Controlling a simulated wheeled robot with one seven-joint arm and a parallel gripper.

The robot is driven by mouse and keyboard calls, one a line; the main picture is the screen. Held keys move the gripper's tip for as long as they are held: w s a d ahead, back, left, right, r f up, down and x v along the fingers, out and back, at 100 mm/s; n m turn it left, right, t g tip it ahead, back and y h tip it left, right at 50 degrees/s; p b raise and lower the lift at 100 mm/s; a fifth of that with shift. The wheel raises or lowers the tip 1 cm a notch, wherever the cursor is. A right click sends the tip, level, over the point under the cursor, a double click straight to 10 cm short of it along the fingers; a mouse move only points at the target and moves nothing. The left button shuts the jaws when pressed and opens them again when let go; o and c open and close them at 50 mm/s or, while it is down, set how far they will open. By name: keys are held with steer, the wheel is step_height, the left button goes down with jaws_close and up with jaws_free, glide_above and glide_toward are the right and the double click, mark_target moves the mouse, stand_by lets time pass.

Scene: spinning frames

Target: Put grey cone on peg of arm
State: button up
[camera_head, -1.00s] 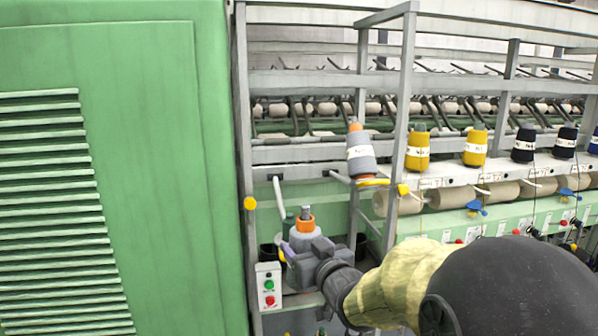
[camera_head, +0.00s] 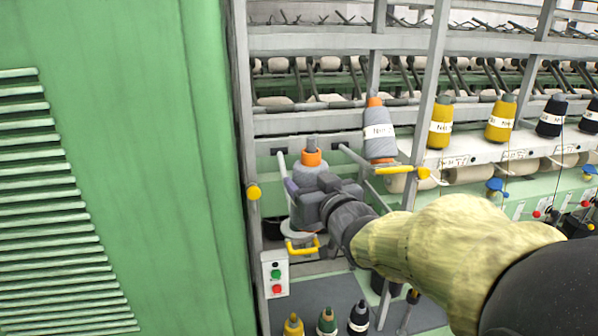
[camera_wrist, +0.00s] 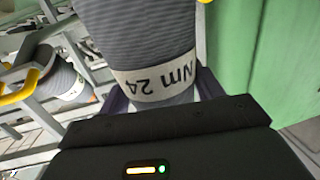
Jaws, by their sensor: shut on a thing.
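My gripper (camera_head: 309,205) is shut on a grey cone (camera_head: 311,178) with an orange top, held upright. In the wrist view the held cone (camera_wrist: 135,40) fills the upper middle and its white band reads "Nm 24". Below it in the head view is an arm with a yellow end (camera_head: 302,247) and a pale round disc; whether its peg is bare or inside the cone is hidden. A second grey cone (camera_head: 378,135) stands on another arm with a yellow end (camera_head: 402,171), to the right; it also shows in the wrist view (camera_wrist: 62,82).
A green cabinet (camera_head: 100,150) fills the left. A grey post (camera_head: 243,150) stands just left of the gripper, with a button box (camera_head: 275,273) below. A slanted post (camera_head: 425,120) stands to the right. Several yellow and black cones line the machine. Small cones (camera_head: 327,321) stand in front, below.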

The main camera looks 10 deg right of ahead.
steer(key=shift+s+d+r, duration=0.1)
steer(key=shift+s+r, duration=0.05)
steer(key=shift+s, duration=0.05)
steer(key=shift+w, duration=0.1)
steer(key=shift+w+f+p, duration=0.5)
steer(key=shift+w+p, duration=0.5)
steer(key=shift+w, duration=5.4)
steer(key=shift+f+b, duration=1.4)
steer(key=shift+f, duration=0.9)
steer(key=shift+f+b, duration=1.95)
steer(key=shift+b, duration=0.1)
steer(key=shift+f+b, duration=0.3)
steer(key=shift+f, duration=0.05)
steer(key=shift+s, duration=0.1)
